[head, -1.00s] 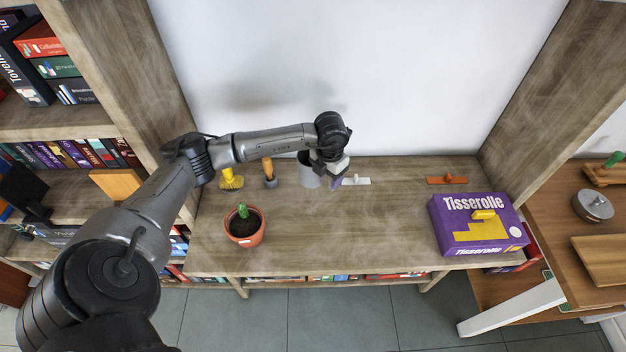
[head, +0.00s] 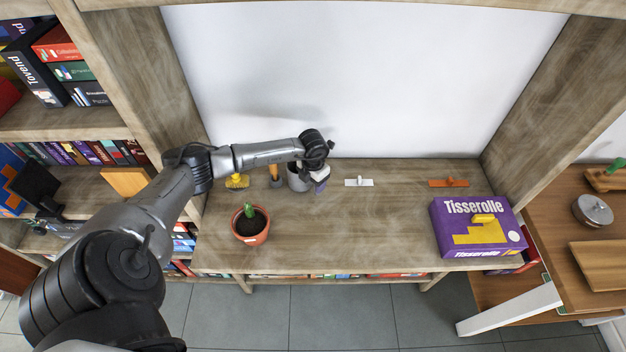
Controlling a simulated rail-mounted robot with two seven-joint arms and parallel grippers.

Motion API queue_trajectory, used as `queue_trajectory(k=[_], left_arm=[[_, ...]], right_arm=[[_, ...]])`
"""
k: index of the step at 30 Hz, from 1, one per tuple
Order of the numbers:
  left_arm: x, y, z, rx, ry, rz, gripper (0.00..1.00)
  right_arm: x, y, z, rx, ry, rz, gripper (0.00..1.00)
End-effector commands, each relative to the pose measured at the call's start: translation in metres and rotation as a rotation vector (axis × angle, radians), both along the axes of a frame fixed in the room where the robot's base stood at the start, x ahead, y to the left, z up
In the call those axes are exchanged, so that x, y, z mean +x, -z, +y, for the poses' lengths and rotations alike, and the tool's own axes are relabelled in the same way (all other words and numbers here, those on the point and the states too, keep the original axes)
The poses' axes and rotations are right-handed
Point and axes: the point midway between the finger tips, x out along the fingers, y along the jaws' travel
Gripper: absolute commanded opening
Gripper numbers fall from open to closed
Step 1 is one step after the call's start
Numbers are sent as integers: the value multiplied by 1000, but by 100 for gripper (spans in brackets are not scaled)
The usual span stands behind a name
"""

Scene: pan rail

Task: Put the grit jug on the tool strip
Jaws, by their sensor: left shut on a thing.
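The grit jug, which I take to be the grey cylinder (head: 298,180), is at the back of the wooden desk, left of the middle. My left gripper (head: 320,182) is at its right side, pointing down and shut on it. The gripper and wrist partly cover the jug's upper right side. I cannot tell whether its base touches the desk. An orange-handled tool (head: 274,174) stands close to its left, with a yellow brush (head: 237,182) further left. I cannot pick out the tool strip with certainty. My right gripper is out of view.
A potted cactus (head: 250,226) stands at the front left of the desk (head: 345,235). A white piece (head: 358,182) and an orange piece (head: 449,183) lie along the back. A purple box (head: 478,228) fills the right front. The desk's middle is clear.

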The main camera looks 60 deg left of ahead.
Motion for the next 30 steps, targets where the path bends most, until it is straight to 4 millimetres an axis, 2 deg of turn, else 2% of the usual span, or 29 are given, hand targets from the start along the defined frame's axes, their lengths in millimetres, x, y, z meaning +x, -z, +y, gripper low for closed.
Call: queue_trajectory(k=[11, 12, 20, 30], left_arm=[[0, 4, 0, 1, -1, 0, 0], [0, 4, 0, 1, -1, 0, 58], [0, 3, 0, 1, -1, 0, 82], [0, 1, 0, 0, -1, 0, 82]], right_arm=[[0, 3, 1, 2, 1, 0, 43], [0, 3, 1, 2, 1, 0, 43], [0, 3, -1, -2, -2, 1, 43], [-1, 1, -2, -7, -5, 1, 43]])
